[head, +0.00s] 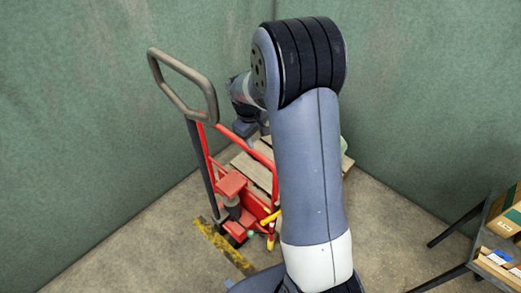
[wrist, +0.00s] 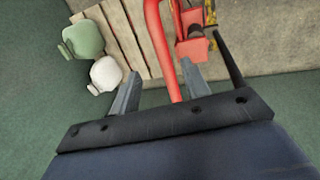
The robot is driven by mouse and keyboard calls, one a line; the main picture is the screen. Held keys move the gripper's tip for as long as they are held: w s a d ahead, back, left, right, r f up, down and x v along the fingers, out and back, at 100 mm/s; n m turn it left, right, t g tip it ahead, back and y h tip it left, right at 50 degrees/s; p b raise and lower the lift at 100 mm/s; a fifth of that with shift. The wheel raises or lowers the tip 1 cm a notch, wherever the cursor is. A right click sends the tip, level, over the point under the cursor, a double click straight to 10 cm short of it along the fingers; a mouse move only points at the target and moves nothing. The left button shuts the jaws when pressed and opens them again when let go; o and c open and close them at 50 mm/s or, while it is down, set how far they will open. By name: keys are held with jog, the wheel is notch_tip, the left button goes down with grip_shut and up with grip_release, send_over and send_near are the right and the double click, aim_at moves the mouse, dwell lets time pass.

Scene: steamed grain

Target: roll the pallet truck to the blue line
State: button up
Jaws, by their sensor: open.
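The red pallet truck (head: 232,184) stands on the floor near the corner of the green walls. Its grey looped handle (head: 183,85) rises upright at the left. A slatted wooden pallet (head: 255,168) sits on it, partly hidden by my arm. My gripper (wrist: 160,69) is open, its fingers on either side of a red tube (wrist: 163,50) of the truck in the wrist view. I cannot tell whether either finger touches the tube. No blue line shows in either view.
A worn yellow line (head: 222,246) lies on the floor by the truck's near end. A green jug (wrist: 83,40) and a white jug (wrist: 105,73) stand by the pallet slats. A dark-legged table (head: 472,218) with boxes stands at the right. Bare floor lies between.

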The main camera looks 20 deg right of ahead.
aim_at(261, 155)
jog(key=f, duration=0.3)
jog(key=d+f, duration=0.1)
jog(key=f, duration=0.3)
jog(key=w+d+f+p, duration=0.1)
jog(key=f, duration=0.2)
jog(key=shift+f, duration=0.25)
jog(key=shift+a, duration=0.1)
grip_shut()
